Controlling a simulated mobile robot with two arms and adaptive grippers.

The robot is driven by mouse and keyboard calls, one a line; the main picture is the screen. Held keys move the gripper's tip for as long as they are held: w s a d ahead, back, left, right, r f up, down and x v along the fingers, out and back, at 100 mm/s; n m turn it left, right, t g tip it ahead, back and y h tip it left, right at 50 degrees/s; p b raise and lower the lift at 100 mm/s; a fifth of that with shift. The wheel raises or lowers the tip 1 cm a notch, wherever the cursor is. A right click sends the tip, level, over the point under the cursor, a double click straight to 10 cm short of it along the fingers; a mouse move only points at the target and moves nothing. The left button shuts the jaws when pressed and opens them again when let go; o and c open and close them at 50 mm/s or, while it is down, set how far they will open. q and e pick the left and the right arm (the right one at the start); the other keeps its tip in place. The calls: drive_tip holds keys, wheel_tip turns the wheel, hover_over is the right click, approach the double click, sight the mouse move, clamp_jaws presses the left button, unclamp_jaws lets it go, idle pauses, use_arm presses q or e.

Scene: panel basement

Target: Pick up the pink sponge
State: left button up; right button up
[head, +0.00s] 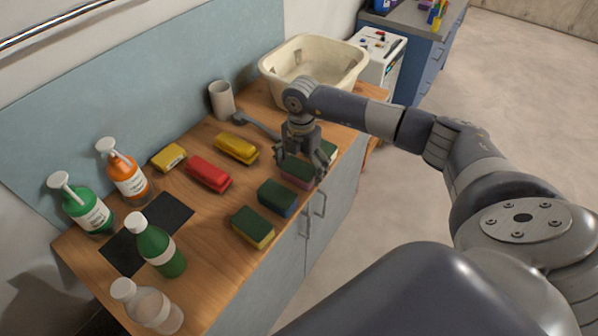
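The pink sponge (296,175), with a dark green top, lies on the wooden counter near its front edge and is partly hidden by my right gripper. My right gripper (302,168) points down over it with its fingers spread, one towards each end of the sponge. I cannot tell whether the fingers touch it. My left gripper is not in view.
A blue sponge (277,198) and a yellow sponge (253,227) lie nearer along the front edge. A pale sponge (328,151) is just behind the gripper. Red (209,173) and yellow (237,148) brushes lie left. A cream basin (313,62) stands behind; bottles stand front left.

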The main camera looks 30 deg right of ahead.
sight(301, 165)
drive_tip(key=c, duration=0.4)
drive_tip(key=shift+r, duration=0.1)
wheel_tip(301, 165, up, 9)
drive_tip(key=b, duration=0.3)
drive_tip(key=shift+r, duration=0.45)
drive_tip(key=shift+c, duration=0.9)
